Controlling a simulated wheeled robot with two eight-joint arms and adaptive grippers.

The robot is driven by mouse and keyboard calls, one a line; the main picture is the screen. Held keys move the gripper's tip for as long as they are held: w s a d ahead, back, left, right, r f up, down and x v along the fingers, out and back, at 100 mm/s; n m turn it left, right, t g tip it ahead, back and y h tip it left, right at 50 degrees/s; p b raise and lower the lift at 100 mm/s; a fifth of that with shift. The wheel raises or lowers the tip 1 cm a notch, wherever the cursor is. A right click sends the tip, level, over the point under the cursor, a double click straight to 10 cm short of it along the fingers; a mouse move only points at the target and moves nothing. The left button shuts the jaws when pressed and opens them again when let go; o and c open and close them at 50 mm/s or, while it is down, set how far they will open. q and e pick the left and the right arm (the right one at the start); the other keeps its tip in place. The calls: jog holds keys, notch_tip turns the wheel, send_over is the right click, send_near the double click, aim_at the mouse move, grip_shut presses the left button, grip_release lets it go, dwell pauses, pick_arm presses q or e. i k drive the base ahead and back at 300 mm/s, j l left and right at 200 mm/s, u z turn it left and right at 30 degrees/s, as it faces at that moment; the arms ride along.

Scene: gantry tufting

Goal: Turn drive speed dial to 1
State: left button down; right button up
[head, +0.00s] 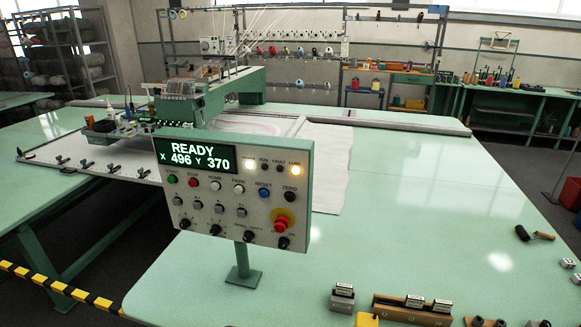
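A control panel (160,205) stands on a green post at the near edge of the table. Its screen (197,157) reads READY, X 496 Y 370. Along its bottom row are several black dials, at the left (185,223), left middle (215,229), right middle (249,236) and right (283,242). Their labels and pointer settings are too small to read, so I cannot tell which is the drive speed dial. Neither of my grippers is in view.
A red emergency button (281,224) sits just above the right dials. Coloured push buttons (264,192) and small toggles fill the rows above. A tufting gantry (205,95) stands behind the panel.

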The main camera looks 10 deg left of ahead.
aim_at(184, 223)
jog(key=u, duration=1.25)
